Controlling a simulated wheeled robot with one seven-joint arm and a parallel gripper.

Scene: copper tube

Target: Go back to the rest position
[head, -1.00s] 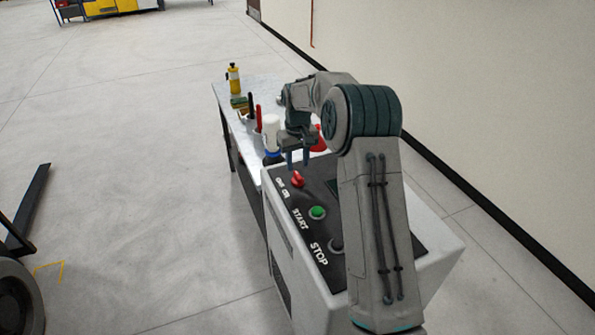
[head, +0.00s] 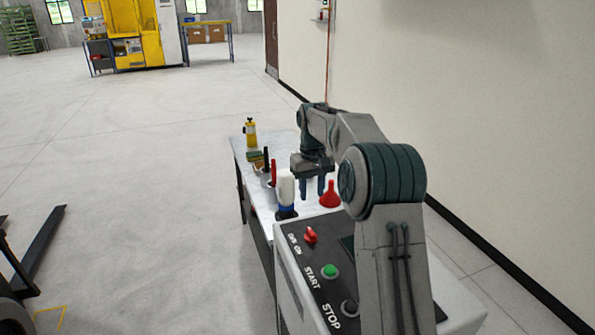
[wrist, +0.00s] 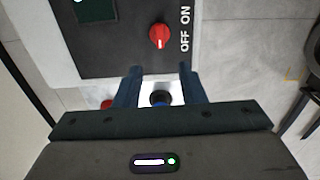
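My gripper (head: 312,188) hangs pointing down above the near end of the table, just beyond the control box. Its two fingers are apart with nothing between them. In the wrist view my gripper (wrist: 162,75) also shows spread, empty fingers over the box's edge. The control box (head: 293,275) has a red OFF/ON knob (head: 310,235), a green START button (head: 330,271) and a dark STOP button (head: 349,308). In the wrist view the red knob (wrist: 159,36) lies beyond the fingertips, apart from them. My arm hides part of the panel.
The white table (head: 245,150) holds a yellow bottle (head: 251,134), a cup with red- and black-handled tools (head: 273,173), a white bottle with a blue base (head: 286,192) and a red funnel (head: 330,195). A wall (head: 480,130) runs along the right. The floor at left is mostly clear.

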